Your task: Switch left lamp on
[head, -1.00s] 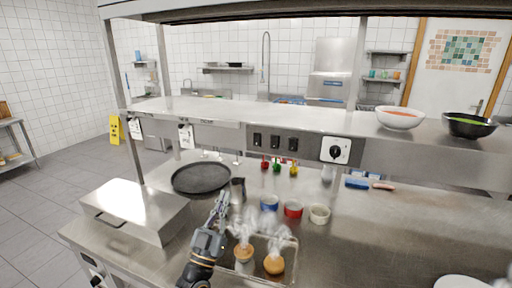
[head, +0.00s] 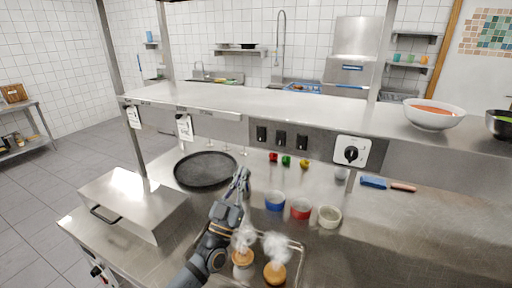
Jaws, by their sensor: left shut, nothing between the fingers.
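No lamp can be clearly made out in the head view. Three black switches sit in a row on the steel panel under the shelf: a left one (head: 261,135), a middle one (head: 280,138) and a right one (head: 302,142). A black rotary knob (head: 351,154) on a white plate is further right. My left gripper (head: 241,174) is shut and empty, pointing up and away over the counter. It is below and a little left of the left switch, apart from it in the picture. My right gripper is not in view.
A steel shelf (head: 240,99) spans above the panel. On the counter are a dark round pan (head: 206,169), blue (head: 275,201), red (head: 300,208) and cream (head: 329,217) bowls, and a tray (head: 296,250) with steaming items. A steel box (head: 130,199) stands left.

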